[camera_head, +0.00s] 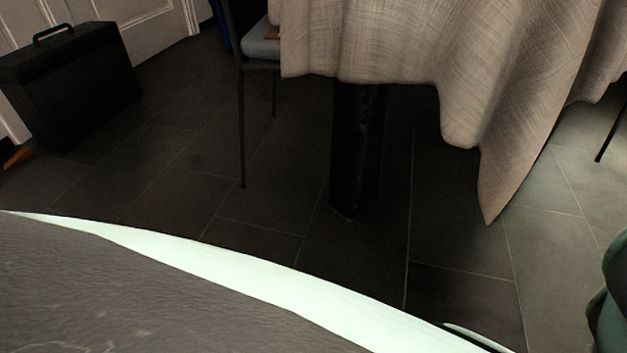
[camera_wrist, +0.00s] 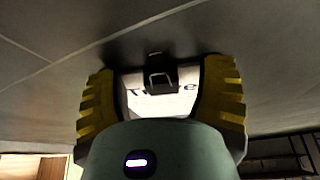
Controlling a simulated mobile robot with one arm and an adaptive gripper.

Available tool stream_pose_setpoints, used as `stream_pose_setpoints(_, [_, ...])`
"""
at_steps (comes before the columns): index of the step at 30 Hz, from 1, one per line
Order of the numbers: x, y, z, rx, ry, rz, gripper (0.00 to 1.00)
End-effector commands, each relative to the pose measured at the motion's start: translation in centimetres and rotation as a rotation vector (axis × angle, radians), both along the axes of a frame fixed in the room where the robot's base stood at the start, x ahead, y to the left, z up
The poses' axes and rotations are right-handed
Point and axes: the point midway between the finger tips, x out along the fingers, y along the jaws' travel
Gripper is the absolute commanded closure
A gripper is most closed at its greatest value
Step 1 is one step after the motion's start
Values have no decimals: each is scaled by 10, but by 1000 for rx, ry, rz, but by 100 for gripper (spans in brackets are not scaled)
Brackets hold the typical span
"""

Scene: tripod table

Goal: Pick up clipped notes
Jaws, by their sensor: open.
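The clipped notes (camera_wrist: 140,103) show in the wrist view as white paper with dark print, with a black binder clip (camera_wrist: 157,64) at the upper edge. My gripper (camera_wrist: 161,68) is open, with one yellow ribbed finger on each side of the notes. The paper and clip lie between the fingers in the picture; I cannot tell whether either finger touches them. The lower part of the notes is hidden behind my gripper's green body. The notes do not show in the head view.
In the head view, a table with a hanging beige cloth (camera_head: 400,40) stands over dark floor tiles (camera_head: 265,210). A thin-legged chair (camera_head: 262,47) is beside it. A black case (camera_head: 70,85) stands at left near a white door (camera_head: 150,35). Floor between case and chair is clear.

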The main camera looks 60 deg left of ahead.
Motion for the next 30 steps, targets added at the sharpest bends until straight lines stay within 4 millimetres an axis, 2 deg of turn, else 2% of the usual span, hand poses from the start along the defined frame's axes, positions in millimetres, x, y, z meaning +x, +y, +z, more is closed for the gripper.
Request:
stream_pose_setpoints(3, [0, 0, 1, 0, 0, -1, 31])
stream_pose_setpoints(4, [0, 0, 1, 0, 0, -1, 27])
stream_pose_setpoints(25, [0, 0, 1, -1, 0, 0, 99])
stream_pose_setpoints(30, [0, 0, 1, 0, 0, 0, 100])
